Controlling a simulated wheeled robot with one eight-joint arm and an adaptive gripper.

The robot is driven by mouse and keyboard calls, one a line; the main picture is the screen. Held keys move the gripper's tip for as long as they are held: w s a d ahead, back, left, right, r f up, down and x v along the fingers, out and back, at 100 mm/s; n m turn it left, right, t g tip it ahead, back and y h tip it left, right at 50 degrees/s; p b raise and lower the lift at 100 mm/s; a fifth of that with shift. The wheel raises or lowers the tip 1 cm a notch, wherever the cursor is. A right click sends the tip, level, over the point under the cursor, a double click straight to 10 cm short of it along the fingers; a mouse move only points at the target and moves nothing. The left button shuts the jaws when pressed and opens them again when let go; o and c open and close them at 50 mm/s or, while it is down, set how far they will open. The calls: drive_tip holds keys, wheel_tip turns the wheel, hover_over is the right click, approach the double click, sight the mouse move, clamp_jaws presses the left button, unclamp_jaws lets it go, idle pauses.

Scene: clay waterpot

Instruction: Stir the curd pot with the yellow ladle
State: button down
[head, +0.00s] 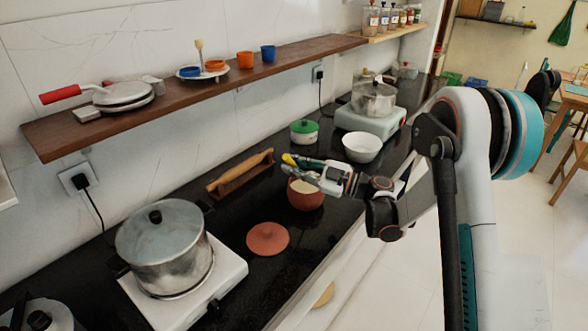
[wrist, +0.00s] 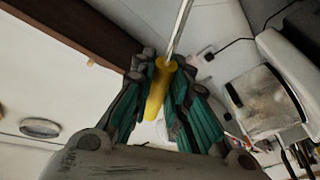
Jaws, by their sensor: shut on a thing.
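My gripper (head: 303,168) is shut on the yellow ladle (head: 289,159) above the brown clay curd pot (head: 305,199). In the wrist view, my gripper's teal-padded fingers (wrist: 166,100) close around the ladle's yellow handle (wrist: 157,92). A thin metal shaft runs from the handle to the top edge of that view. The ladle's far end is out of the wrist view and cannot be made out in the head view. The pot stands open on the black counter with pale content showing, and my gripper partly covers it. Its round clay lid (head: 267,239) lies on the counter, nearer the stove.
A large steel pot (head: 163,248) sits on a white stove (head: 222,278) at the left. A wooden shelf (head: 330,45) runs above.

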drive_tip(key=shift+r+p, duration=1.15)
drive_tip(key=shift+r, duration=1.65)
